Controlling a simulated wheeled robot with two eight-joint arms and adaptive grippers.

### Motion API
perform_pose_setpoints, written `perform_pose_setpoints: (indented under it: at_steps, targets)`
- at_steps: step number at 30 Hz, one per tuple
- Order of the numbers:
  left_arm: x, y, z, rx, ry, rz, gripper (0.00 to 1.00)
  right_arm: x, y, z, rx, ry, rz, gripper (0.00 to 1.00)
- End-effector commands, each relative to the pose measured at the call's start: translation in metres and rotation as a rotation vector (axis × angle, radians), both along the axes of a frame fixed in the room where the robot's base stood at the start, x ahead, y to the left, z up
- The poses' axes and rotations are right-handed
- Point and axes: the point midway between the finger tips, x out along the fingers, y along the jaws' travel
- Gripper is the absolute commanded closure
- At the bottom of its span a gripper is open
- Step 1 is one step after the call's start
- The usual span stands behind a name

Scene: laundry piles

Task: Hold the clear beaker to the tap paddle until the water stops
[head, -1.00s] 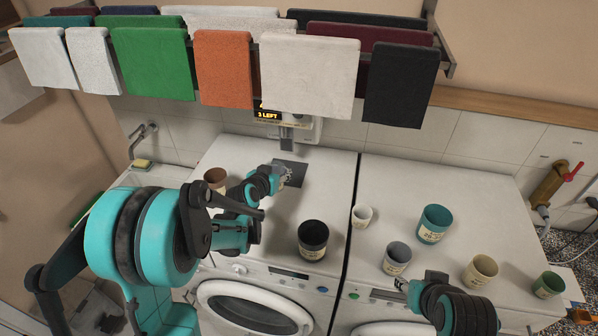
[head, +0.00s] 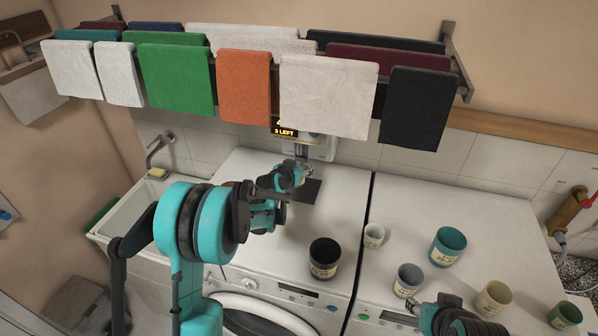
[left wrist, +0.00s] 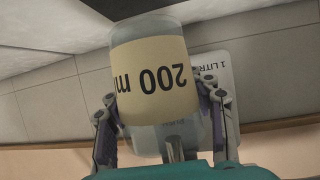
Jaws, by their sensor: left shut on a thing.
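My left gripper (head: 297,177) is in front of the wall dispenser (head: 321,147), whose lit display (head: 285,130) seems to read "3 LEFT". In the left wrist view its fingers are shut around the sides of the clear beaker (left wrist: 148,75), which has a cream label reading "200 ml" upside down. A grey dispenser part (left wrist: 173,149) shows at the beaker's lower end; I cannot tell whether they touch, and no water is discernible. In the head view the beaker is mostly hidden by the gripper. My right gripper (head: 411,304) is low at right; its jaws are unclear.
A dark mat (head: 308,190) lies below the dispenser. A black cup (head: 325,261), small white cup (head: 374,237), grey cup (head: 408,281) and teal cup (head: 447,246) stand on the machine tops. Towels (head: 330,95) hang above. A sink (head: 125,215) is at left.

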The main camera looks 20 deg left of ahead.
Motion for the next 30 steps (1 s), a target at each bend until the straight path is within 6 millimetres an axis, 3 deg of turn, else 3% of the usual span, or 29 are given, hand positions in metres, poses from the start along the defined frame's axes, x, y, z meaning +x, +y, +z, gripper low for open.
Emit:
perform_pose_setpoints:
  at_steps: [21, 30]
  targets:
    - [0.022, -0.001, 0.0, 0.0, 0.0, 0.0, 0.83, 0.0, 0.0, -0.005, 0.0, 0.0, 0.0, 0.6]
    - [0.021, -0.001, 0.0, 0.0, -0.001, 0.0, 0.83, 0.0, 0.0, -0.004, 0.0, 0.0, 0.0, 0.6]
